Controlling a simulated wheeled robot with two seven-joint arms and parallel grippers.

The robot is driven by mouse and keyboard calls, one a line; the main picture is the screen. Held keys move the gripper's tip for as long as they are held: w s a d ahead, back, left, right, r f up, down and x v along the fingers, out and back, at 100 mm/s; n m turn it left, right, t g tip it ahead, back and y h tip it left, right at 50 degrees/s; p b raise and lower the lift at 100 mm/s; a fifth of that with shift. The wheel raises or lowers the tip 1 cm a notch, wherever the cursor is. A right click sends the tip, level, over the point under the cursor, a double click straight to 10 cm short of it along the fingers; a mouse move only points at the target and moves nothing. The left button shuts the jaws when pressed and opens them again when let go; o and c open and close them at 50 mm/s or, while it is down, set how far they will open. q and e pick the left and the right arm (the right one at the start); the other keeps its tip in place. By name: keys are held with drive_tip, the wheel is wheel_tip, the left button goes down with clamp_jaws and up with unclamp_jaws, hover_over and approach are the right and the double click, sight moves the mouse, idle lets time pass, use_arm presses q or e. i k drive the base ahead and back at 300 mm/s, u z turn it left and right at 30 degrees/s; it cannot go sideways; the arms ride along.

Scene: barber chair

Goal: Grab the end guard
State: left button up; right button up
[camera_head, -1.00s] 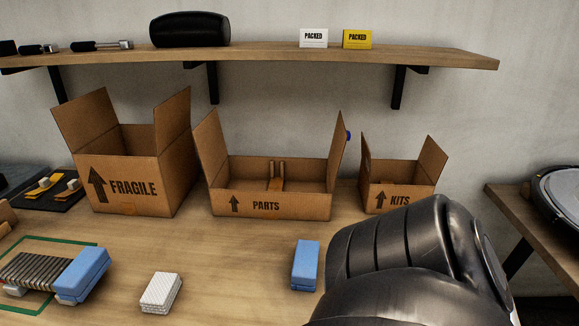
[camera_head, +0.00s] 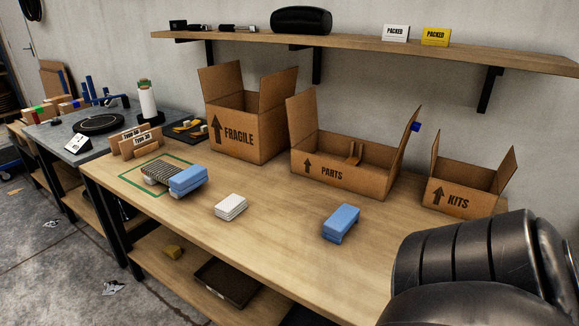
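A loose blue block (camera_head: 341,223), which looks like an end guard, lies on the wooden workbench in front of the PARTS box. A similar blue block (camera_head: 188,180) sits at the right end of a dark ribbed part (camera_head: 162,171), inside a green outlined rectangle (camera_head: 130,180) on the bench. A white textured block (camera_head: 230,207) lies between the two blue blocks. Neither of my grippers is in view. A black, rounded part of my arm fills the lower right corner, to the right of the loose blue block.
Open cardboard boxes marked FRAGILE (camera_head: 240,136), PARTS (camera_head: 333,173) and KITS (camera_head: 458,199) stand along the back. A shelf (camera_head: 350,42) hangs above them. The bench front is clear. A grey table (camera_head: 60,135) stands at the left, and a dark tray (camera_head: 226,283) lies below.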

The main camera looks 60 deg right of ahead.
sight(335, 227)
drive_tip(key=u, duration=0.65)
drive_tip(key=i, duration=1.05)
drive_tip(key=z, duration=3.65)
drive_tip(key=i, duration=0.5)
drive_tip(key=u, duration=0.05)
drive_tip(key=k, duration=1)
drive_tip(key=z, duration=0.65)
drive_tip(key=i, duration=0.8)
drive_tip(key=u, duration=1.7)
